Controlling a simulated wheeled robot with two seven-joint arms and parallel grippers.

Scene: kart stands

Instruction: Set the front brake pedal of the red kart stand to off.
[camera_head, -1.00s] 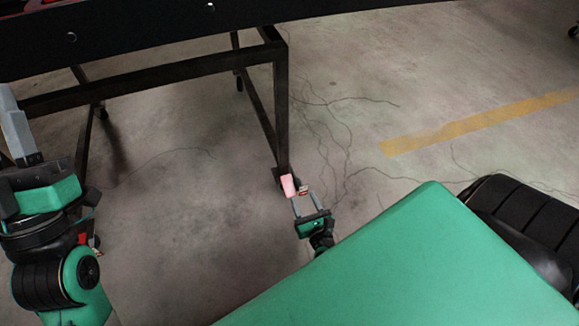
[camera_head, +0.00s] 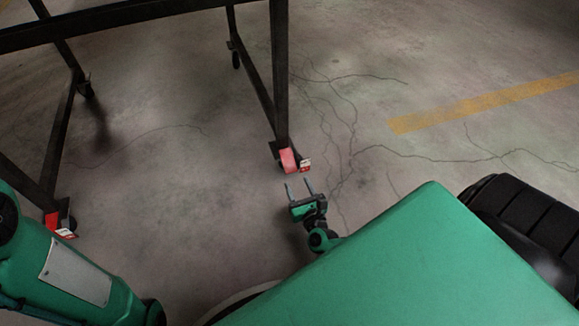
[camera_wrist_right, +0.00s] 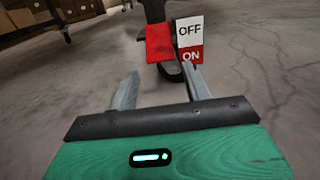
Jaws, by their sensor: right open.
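The kart stand's dark frame (camera_head: 281,90) stands at upper left in the head view. A red brake pedal (camera_head: 288,160) sits at the foot of its nearer right leg, beside a small label (camera_head: 305,165). In the right wrist view the red pedal (camera_wrist_right: 159,42) is left of the label (camera_wrist_right: 190,40), which reads OFF above ON. I cannot tell the pedal's setting. My right gripper (camera_head: 299,184) is open and empty, just short of the pedal. Its fingers (camera_wrist_right: 160,72) point at the pedal and caster. My left gripper is out of view.
Another red pedal (camera_head: 52,220) with a label is at the stand's left leg, near my left arm. Dark casters sit under the legs. The cracked concrete floor (camera_head: 400,200) is open to the right, with a yellow stripe (camera_head: 480,102). Boxes on a shelf (camera_wrist_right: 40,20) show behind.

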